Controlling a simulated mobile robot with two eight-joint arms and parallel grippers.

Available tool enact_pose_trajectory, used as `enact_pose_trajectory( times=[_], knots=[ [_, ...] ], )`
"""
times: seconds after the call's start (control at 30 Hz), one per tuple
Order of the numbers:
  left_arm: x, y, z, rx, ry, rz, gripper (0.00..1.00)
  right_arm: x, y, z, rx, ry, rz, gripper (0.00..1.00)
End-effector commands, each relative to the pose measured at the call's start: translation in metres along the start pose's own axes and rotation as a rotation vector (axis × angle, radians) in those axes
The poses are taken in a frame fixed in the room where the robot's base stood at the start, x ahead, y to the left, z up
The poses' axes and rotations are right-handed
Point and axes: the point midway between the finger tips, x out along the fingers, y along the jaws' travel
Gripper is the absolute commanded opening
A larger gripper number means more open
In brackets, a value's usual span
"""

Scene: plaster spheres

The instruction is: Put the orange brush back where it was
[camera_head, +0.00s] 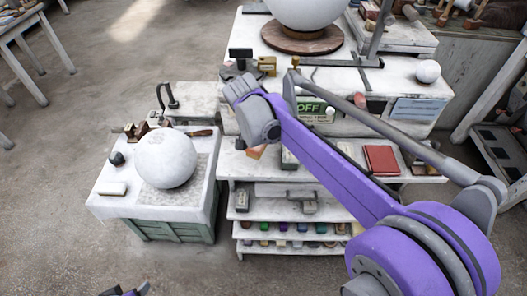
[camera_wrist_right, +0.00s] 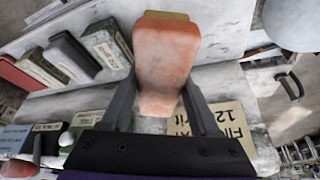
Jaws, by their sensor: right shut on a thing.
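The orange brush (camera_wrist_right: 165,52) is held between the two fingers of my right gripper (camera_wrist_right: 158,85) in the right wrist view. It has a broad orange body, a narrower end towards the palm and a yellowish far edge. In the head view a small orange patch of the brush (camera_head: 257,152) shows below my purple right wrist, over the shelf unit; the right fingers are hidden there. Only a small purple and dark part of my left gripper (camera_head: 130,290) shows at the bottom edge, so its jaws cannot be judged.
A shelf unit (camera_head: 232,170) carries boxes, a red book (camera_head: 381,159) and rows of small jars. A large plaster sphere (camera_head: 165,158) rests on a cloth-covered crate at left. A labelled box (camera_wrist_right: 215,122) lies near the brush.

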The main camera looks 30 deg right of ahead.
Motion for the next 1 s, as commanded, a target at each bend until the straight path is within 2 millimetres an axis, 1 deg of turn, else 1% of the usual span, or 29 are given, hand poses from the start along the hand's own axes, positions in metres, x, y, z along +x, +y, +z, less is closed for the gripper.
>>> enact_pose_trajectory(
  times=[0.03,0.1,0.27,0.4,0.5,0.87,0.9,0.97,1.0],
  knots=[
    [0.001,0.0,0.001,0.0,-0.001,0.0,0.65,0.011,0.0,0.004,0.0,0.0,0.0,0.0],
    [0.002,0.0,0.002,0.0,-0.002,0.0,0.65,0.02,0.0,0.009,0.0,0.0,0.0,0.0],
    [0.003,0.0,0.003,0.0,-0.002,0.0,0.65,0.033,0.0,0.014,0.0,0.0,0.0,0.0],
    [0.004,0.0,0.004,0.0,-0.004,0.0,0.65,0.052,0.0,0.022,0.0,0.0,0.0,0.0],
    [0.005,0.0,0.005,0.0,-0.004,0.0,0.65,0.062,0.0,0.026,0.0,0.0,0.0,0.0],
    [0.006,0.0,0.006,0.0,-0.005,0.0,0.65,0.066,0.0,0.028,0.0,0.0,0.0,0.0],
    [0.006,0.0,0.006,0.0,-0.005,0.0,0.65,0.066,0.0,0.028,0.0,0.0,0.0,0.66],
    [0.006,0.0,0.006,0.0,-0.005,0.0,0.65,0.066,0.0,0.028,0.0,0.0,0.0,0.77],
    [0.006,0.0,0.006,0.0,-0.005,0.0,0.65,0.066,0.0,0.027,0.0,0.0,0.0,0.84]
  ],
)
